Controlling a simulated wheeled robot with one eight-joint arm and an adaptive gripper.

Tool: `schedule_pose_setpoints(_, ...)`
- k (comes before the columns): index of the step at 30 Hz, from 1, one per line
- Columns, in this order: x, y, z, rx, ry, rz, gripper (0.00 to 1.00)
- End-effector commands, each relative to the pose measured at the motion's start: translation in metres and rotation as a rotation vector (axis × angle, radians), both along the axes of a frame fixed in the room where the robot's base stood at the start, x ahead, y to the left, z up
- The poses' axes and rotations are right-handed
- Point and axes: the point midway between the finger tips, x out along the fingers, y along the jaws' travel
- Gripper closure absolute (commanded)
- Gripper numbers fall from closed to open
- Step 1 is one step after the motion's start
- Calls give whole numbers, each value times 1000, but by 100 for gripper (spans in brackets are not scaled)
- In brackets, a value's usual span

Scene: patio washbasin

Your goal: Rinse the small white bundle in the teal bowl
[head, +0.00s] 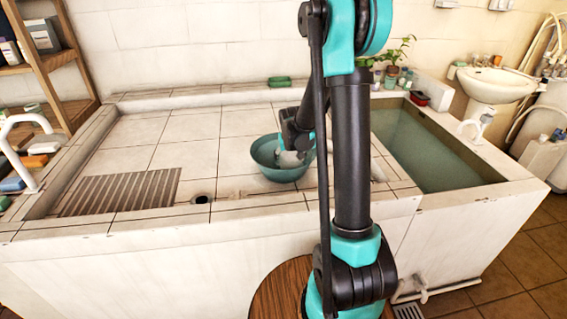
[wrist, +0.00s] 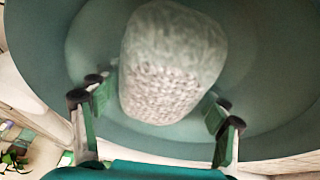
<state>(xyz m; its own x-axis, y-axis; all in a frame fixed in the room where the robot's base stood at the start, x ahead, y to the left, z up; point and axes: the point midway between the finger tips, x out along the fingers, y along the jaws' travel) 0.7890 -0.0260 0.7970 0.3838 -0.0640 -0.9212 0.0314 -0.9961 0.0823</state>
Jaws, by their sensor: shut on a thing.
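The teal bowl (head: 268,170) stands on the tiled washbasin top, just left of my arm in the head view. In the wrist view its inner wall (wrist: 45,50) fills most of the picture. The small white bundle (wrist: 172,65) is between the fingers of my gripper (wrist: 158,108) and inside the bowl's outline. A bit of the bundle (head: 290,158) also shows in the head view. My gripper is shut on the bundle, with a finger at each side. My arm hides part of the bowl's right side. I cannot tell whether the bundle touches the bowl's bottom.
A ribbed drain board (head: 120,193) and a drain hole (head: 203,199) lie left of the bowl. A water-filled basin (head: 425,150) is at the right. A green soap dish (head: 279,82) sits behind. Tiles left of the bowl are clear.

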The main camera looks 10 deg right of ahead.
Motion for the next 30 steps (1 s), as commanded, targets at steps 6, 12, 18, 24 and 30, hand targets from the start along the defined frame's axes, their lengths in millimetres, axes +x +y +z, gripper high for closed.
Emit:
schedule_pose_setpoints(6, 0, 0, 0, 0, 0, 2, 69)
schedule_pose_setpoints(12, 0, 16, 0, 1, -1, 3, 69)
schedule_pose_setpoints(18, 1, 32, 0, 0, -1, 2, 69)
schedule_pose_setpoints(24, 1, 48, 0, 0, -1, 2, 69)
schedule_pose_setpoints(30, 1, 56, 0, 1, 0, 1, 69)
